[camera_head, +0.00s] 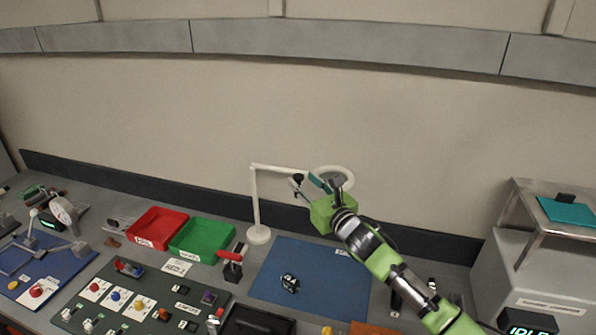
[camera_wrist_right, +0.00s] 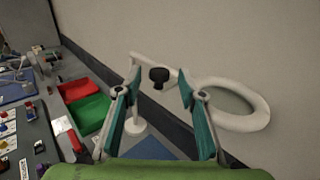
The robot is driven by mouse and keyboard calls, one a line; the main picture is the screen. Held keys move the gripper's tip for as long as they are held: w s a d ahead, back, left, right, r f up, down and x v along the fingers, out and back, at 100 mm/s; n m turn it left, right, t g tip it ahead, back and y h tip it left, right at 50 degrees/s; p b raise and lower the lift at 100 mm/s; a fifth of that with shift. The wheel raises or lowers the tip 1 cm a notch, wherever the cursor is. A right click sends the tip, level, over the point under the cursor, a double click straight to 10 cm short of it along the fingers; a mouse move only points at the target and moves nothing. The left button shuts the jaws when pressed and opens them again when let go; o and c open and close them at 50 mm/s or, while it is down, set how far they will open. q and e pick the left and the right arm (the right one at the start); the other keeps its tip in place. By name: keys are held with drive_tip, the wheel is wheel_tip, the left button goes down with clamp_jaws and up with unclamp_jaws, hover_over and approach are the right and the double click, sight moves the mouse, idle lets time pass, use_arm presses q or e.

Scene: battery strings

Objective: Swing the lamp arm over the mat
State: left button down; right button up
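The white lamp stands behind the mat's left back corner, with its base (camera_head: 258,235) on the bench. Its lamp arm (camera_head: 278,168) runs right along the wall to a white ring head (camera_head: 335,170), partly hidden by my gripper; the ring shows whole in the right wrist view (camera_wrist_right: 262,118). A dark knob (camera_head: 298,179) hangs on the arm. My right gripper (camera_head: 309,187) is open at the knob; in the wrist view the knob (camera_wrist_right: 159,75) sits between the teal fingers, with gaps on both sides. The blue mat (camera_head: 325,285) lies in front. My left gripper is not in view.
A small dark part (camera_head: 290,283) lies on the mat. Red (camera_head: 157,228) and green (camera_head: 202,238) bins stand to the left, with a red-handled tool (camera_head: 232,265) nearby. A grey machine (camera_head: 530,270) stands at the right. The wall is close behind the lamp.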

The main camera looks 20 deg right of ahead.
sight(301, 179)
drive_tip(key=shift+w+a+r+p, duration=0.1)
drive_tip(key=shift+w+a+p, duration=0.15)
drive_tip(key=shift+w, duration=0.7)
drive_tip(key=shift+w+a+p, duration=0.15)
drive_tip(key=shift+w+p, duration=0.1)
drive_tip(key=shift+w, duration=0.65)
clamp_jaws()
